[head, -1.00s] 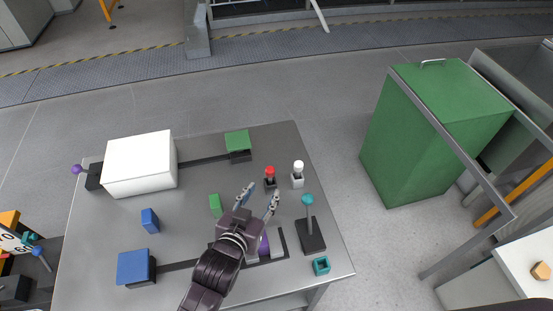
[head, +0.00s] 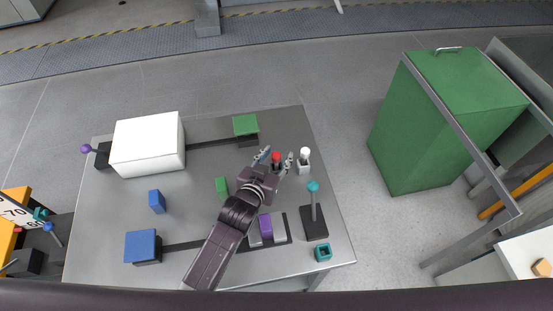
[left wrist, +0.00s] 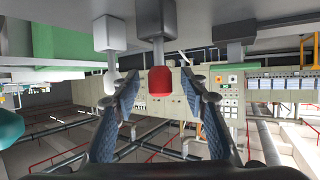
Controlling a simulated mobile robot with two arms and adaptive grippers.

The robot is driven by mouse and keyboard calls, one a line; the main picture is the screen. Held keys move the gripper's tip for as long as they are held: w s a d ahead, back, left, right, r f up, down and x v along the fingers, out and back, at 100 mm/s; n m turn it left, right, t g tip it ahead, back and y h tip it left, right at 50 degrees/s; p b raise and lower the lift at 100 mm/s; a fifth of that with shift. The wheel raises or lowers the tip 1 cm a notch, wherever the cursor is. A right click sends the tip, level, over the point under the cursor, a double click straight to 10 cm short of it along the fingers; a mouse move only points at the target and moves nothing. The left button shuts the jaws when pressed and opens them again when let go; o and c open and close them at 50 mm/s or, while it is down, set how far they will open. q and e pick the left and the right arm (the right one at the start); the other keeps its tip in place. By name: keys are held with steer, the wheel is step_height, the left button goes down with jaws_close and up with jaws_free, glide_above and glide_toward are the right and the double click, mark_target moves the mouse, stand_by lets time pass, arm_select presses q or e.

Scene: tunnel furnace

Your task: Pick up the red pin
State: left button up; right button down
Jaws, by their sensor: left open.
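The red pin (head: 276,156) stands upright in a dark block (head: 278,168) on the grey table (head: 190,200). A white-topped pin (head: 304,153) in a light block stands just to its right. My left gripper (head: 276,159) is open, with its fingertips on either side of the red pin. In the left wrist view, which shows the scene upside down, the red head (left wrist: 159,80) sits between the two open blue-padded fingers (left wrist: 160,100). I cannot tell whether either finger touches it. My right gripper is not in view.
A teal-topped lever (head: 314,186) on a dark base and a teal square ring (head: 323,252) are at the right. A green bin (head: 430,125) stands beyond the table.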

arm_select(q)
jaws_close()
steer(key=shift+r, duration=0.15)
